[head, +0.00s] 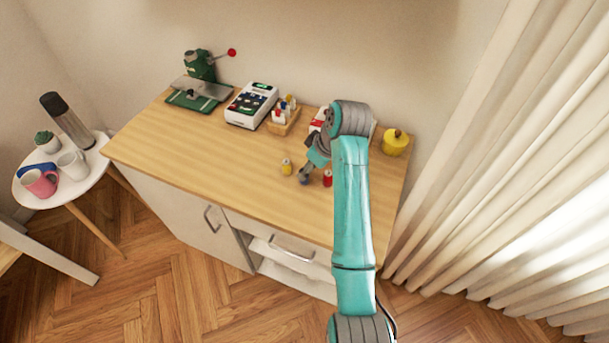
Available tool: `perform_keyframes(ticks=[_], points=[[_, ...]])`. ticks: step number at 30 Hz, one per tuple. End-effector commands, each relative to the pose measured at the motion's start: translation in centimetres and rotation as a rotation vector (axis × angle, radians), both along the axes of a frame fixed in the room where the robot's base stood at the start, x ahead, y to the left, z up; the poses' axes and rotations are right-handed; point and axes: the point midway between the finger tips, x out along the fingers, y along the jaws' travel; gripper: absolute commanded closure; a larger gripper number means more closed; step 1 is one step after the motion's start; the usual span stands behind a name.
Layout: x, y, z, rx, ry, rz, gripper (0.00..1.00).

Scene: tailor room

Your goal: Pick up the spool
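A small yellow spool (286,167) stands upright on the wooden tabletop. A red spool (327,178) stands to its right, close to my arm. My gripper (304,180) is low over the tabletop between these two spools. It is small and dark in this view, and I cannot tell whether its fingers are apart or closed on something. My arm comes in from the lower right and hides part of the table behind it.
The wooden cabinet top (190,143) is clear at the left and front. Along the back stand a green press (201,68), a white card machine (251,105), a wooden holder (283,127) and a yellow pot (395,144). Curtains (500,160) hang at the right.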

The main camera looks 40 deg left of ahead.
Motion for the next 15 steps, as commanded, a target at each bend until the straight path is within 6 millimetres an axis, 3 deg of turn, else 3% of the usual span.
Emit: perform_keyframes(ticks=[9, 15], points=[[0.0, 1.7, -3.7, -0.002, 0.001, 0.002, 0.45], [0.0, 1.9, -4.0, -0.001, 0.001, 0.001, 0.45]])
